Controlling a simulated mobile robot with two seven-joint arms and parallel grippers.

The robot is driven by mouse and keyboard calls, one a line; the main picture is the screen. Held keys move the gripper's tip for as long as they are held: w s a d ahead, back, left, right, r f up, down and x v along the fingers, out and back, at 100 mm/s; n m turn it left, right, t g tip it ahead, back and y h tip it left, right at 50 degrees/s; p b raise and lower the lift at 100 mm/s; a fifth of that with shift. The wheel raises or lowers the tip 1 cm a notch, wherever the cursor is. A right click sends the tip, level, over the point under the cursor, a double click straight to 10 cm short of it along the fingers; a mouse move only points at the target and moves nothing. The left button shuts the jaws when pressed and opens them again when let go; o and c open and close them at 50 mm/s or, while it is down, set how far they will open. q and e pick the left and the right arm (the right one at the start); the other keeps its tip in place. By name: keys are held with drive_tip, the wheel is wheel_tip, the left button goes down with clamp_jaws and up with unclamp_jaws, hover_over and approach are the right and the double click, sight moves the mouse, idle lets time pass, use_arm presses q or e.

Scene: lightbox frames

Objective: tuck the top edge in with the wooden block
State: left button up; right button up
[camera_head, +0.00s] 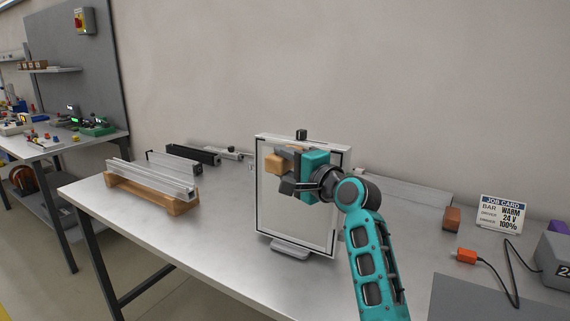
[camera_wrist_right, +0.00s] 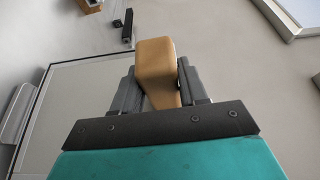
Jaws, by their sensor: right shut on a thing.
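The lightbox frame (camera_head: 272,215) stands upright on a stand on the bench, with a pale panel inside a light rim. Its top edge (camera_head: 320,145) runs just above my right gripper (camera_head: 287,172). The right gripper is shut on the wooden block (camera_head: 275,162), which sits in front of the upper part of the panel. In the right wrist view the block (camera_wrist_right: 156,72) stands between the two grey fingers, and the frame (camera_wrist_right: 72,105) is at the left. I cannot tell whether the block touches the frame. The left gripper is not in view.
A wooden cradle (camera_head: 150,196) with aluminium bars stands at the left of the bench (camera_head: 225,240). Dark bars lie behind it. At the right are a job card (camera_head: 502,213), a brown block (camera_head: 452,218), an orange connector (camera_head: 467,256) with a cable, and a grey unit (camera_head: 556,250).

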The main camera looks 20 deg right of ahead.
idle(0.4)
drive_tip(key=shift+s+a+r+p, duration=0.2)
drive_tip(key=shift+s+a+p, duration=0.3)
drive_tip(key=shift+a+p, duration=0.25)
drive_tip(key=s+a+p, duration=0.2)
drive_tip(key=a+p, duration=0.1)
drive_tip(key=shift+s+a+f, duration=0.1)
drive_tip(key=shift+s+f, duration=0.05)
drive_tip(key=shift+s, duration=0.25)
drive_tip(key=shift+f, duration=0.1)
drive_tip(key=s+f+n+y, duration=0.1)
drive_tip(key=s+f, duration=0.3)
drive_tip(key=s, duration=0.5)
drive_tip(key=s+f+n+g+y, duration=0.1)
drive_tip(key=s+f, duration=0.3)
drive_tip(key=s, duration=0.4)
drive_tip(key=shift+s+f+n+g+y, duration=0.3)
drive_tip(key=shift+s+y, duration=0.1)
drive_tip(key=shift+y, duration=0.5)
drive_tip(key=shift+a, duration=0.1)
